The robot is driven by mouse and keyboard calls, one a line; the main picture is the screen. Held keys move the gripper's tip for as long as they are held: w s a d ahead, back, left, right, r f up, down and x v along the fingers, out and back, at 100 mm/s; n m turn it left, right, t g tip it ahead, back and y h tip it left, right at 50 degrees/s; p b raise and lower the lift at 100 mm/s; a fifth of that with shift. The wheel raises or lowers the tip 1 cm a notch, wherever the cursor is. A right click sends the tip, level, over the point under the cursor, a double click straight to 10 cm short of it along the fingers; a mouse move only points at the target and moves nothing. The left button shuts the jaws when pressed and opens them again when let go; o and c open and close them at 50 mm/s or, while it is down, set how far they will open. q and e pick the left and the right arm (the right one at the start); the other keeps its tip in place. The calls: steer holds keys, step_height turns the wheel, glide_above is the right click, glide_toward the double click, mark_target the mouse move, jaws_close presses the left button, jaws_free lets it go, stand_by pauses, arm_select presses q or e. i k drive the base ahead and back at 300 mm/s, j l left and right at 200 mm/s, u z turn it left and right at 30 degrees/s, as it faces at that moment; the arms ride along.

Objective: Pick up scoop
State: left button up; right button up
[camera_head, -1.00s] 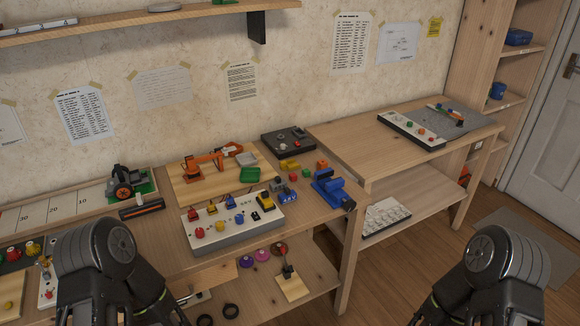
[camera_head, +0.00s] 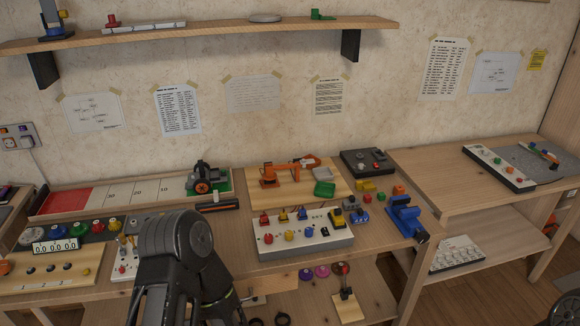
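I cannot single out a scoop with certainty at this size. An orange jointed arm-like toy (camera_head: 285,171) stands on a wooden board on the workbench, with a green tray (camera_head: 324,188) and a grey tray (camera_head: 322,174) at its right. A small green piece (camera_head: 321,15) lies on the upper shelf; its shape is too small to name. My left arm rises at the lower left in front of the bench, but its gripper is out of the picture. Only a sliver of my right arm shows at the lower right edge, without its gripper.
The workbench holds a white panel with colored knobs (camera_head: 292,239), a blue vise (camera_head: 406,218), a dark box (camera_head: 367,162) and a lane with numbers (camera_head: 131,192). A second table (camera_head: 447,178) at the right has bare wood at its left. The upper shelf (camera_head: 220,34) hangs above.

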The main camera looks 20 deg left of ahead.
mark_target(366, 186)
steer(key=i+l+z, duration=0.55)
steer(key=z, duration=0.3)
steer(key=i, duration=0.05)
